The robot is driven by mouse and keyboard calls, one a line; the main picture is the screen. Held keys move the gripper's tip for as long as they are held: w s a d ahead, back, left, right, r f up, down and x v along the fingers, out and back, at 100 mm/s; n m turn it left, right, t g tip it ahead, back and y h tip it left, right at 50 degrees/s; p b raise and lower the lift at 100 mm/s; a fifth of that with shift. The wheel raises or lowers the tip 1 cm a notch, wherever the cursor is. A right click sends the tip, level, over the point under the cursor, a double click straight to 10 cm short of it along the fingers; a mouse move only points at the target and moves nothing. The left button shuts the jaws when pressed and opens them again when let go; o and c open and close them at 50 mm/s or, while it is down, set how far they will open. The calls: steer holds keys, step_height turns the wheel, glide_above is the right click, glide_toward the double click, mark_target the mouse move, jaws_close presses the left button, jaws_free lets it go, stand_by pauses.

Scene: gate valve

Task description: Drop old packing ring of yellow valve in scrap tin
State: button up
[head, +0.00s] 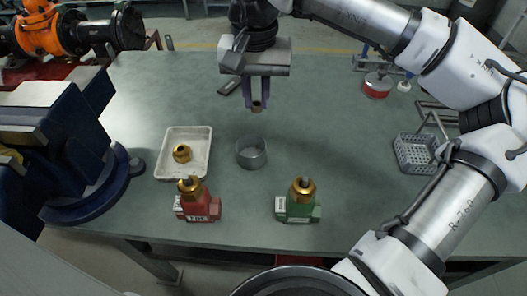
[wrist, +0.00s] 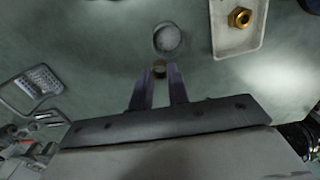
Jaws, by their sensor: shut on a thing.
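My gripper (head: 258,101) points down over the bench, shut on a small brownish ring (head: 257,107), the packing ring. The ring also shows between the fingertips in the wrist view (wrist: 159,70). A round grey open tin (head: 251,153) stands on the bench just below and nearer the front than the ring; it is also in the wrist view (wrist: 168,39). The ring is apart from the tin. No yellow valve shows; a red valve (head: 197,202) and a green valve (head: 298,203), both with brass tops, stand near the front edge.
A white tray (head: 205,163) holding a brass nut (head: 181,153) lies left of the tin. A blue vise (head: 62,130) stands at the left. A grey basket (head: 414,153) and a red-and-silver container (head: 377,86) are at the right. Bench right of the tin is clear.

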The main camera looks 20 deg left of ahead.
step_height(320, 180, down, 6)
steer(key=b, duration=0.4)
stand_by(0.3)
steer(key=o, duration=0.8)
steer(key=shift+o, duration=0.2)
step_height(320, 180, up, 14)
steer(key=shift+f, duration=0.15)
